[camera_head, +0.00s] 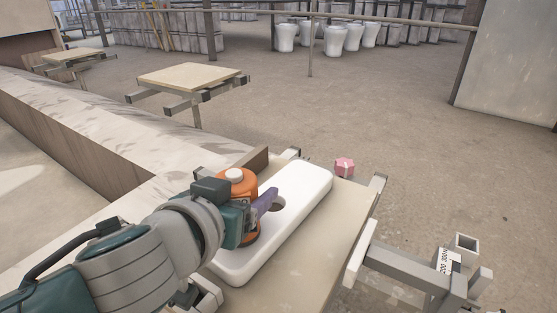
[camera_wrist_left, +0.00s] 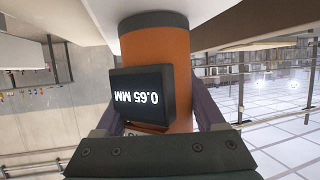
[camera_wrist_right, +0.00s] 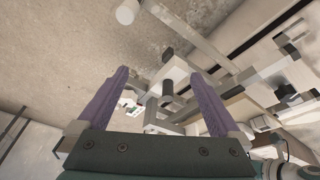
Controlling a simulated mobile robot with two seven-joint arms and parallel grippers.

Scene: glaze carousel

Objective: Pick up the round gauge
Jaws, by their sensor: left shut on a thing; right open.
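The round gauge is an orange upright cylinder (camera_head: 238,183) with a dark box-shaped display, at the white slab in the head view. In the left wrist view the gauge (camera_wrist_left: 155,45) fills the middle, its display reading 0.65 MM upside down. My left gripper (camera_head: 258,208) has its purple fingers on both sides of the gauge and is shut on it. The gauge's lower part is partly hidden by my gripper, so I cannot tell whether its base touches the slab. My right gripper (camera_wrist_right: 157,92) is open and empty in the right wrist view.
The white slab (camera_head: 300,190) with a round hole lies on a beige board (camera_head: 335,230). A small pink block (camera_head: 345,167) sits at the board's far edge. Grey frame arms (camera_head: 410,268) stick out at the right. Another board (camera_head: 192,76) stands farther back. Open floor lies beyond.

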